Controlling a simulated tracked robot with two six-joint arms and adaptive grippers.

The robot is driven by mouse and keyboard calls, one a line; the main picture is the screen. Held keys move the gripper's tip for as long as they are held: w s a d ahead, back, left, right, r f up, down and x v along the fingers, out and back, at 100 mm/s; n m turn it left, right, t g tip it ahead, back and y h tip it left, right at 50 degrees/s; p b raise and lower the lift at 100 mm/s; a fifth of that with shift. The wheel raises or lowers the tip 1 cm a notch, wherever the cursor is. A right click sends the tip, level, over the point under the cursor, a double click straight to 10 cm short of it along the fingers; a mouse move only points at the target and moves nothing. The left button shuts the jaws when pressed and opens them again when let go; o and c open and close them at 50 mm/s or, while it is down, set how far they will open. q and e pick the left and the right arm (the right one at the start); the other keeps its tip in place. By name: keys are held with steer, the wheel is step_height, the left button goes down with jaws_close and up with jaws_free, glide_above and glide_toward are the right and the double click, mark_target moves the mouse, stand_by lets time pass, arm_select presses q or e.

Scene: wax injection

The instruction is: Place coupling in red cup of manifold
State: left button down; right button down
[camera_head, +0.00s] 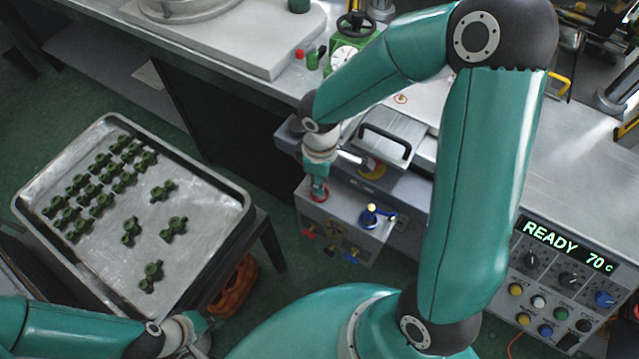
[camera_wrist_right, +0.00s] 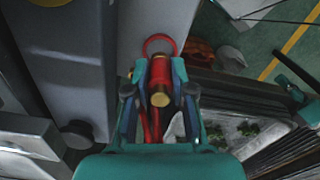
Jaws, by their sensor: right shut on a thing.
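The manifold (camera_head: 340,222) is a grey box at the centre of the head view, with a red cup (camera_head: 320,196) and a blue cup on top. My right gripper (camera_head: 319,186) points down at the red cup and hides most of it. In the right wrist view, the right gripper (camera_wrist_right: 159,100) is shut on a red coupling (camera_wrist_right: 160,72) with a brass end. The red cup's ring (camera_wrist_right: 147,42) shows just beyond it. I cannot tell whether the coupling is inside the cup. My left gripper (camera_head: 203,330) is at the lower left, away from the manifold; its fingers are unclear.
A blue coupling (camera_head: 371,212) with a brass tip stands at the blue cup. Coloured valve handles (camera_head: 308,232) stick out of the manifold's front. A metal tray (camera_head: 205,240) with several green parts lies at left. A control panel (camera_head: 565,275) reads READY 70 C at right.

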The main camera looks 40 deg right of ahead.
steer(key=shift+f, duration=1.15)
steer(key=shift+f, duration=0.1)
steer(key=c, duration=1)
jaws_free()
steer(key=shift+r, duration=0.2)
step_height(320, 180, up, 12)
steer(key=shift+f+p, duration=0.1)
steer(key=shift+p, duration=0.6)
